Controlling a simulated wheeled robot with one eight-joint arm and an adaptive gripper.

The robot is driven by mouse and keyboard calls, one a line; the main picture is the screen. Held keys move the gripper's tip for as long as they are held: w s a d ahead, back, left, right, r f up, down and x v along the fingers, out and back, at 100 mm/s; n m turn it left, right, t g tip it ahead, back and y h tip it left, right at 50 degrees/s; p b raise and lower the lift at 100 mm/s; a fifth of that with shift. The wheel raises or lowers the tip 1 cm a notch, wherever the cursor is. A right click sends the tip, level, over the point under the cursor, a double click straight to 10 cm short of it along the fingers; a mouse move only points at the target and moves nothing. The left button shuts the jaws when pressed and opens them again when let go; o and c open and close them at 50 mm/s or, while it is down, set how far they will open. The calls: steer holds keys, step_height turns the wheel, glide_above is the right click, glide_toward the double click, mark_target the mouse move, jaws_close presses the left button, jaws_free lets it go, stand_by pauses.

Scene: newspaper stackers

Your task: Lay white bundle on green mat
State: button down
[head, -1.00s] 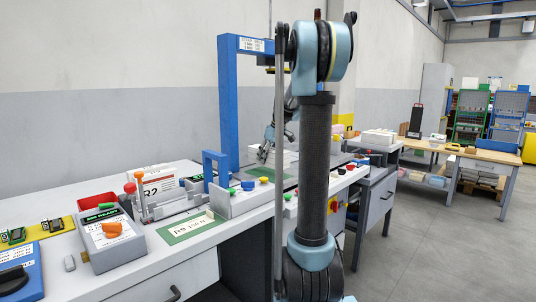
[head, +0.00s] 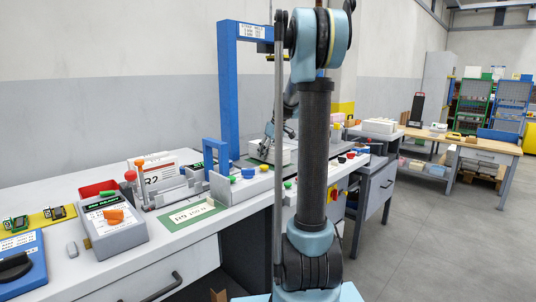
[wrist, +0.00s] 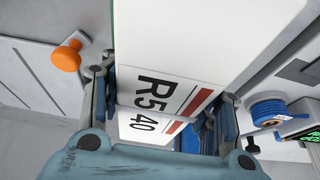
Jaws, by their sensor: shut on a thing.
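My gripper (head: 269,148) is at the blue frame's bench, low over its surface, partly behind my arm column. It is shut on a white bundle (head: 284,152). In the wrist view the white bundle (wrist: 205,35) fills the space between the fingers (wrist: 165,97), with black "R5" and "40" print and a red stripe.
The tall blue frame (head: 226,95) stands beside my gripper. A white block marked R2 (head: 158,175) stands in a holder at left. A grey box with an orange knob (head: 113,217) and a red tray (head: 98,188) are nearby. Blue and green knobs line the bench edge. Open floor lies right.

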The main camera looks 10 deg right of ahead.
steer(key=shift+f, duration=0.45)
stand_by(0.4)
steer(key=shift+c, duration=2.4)
jaws_free()
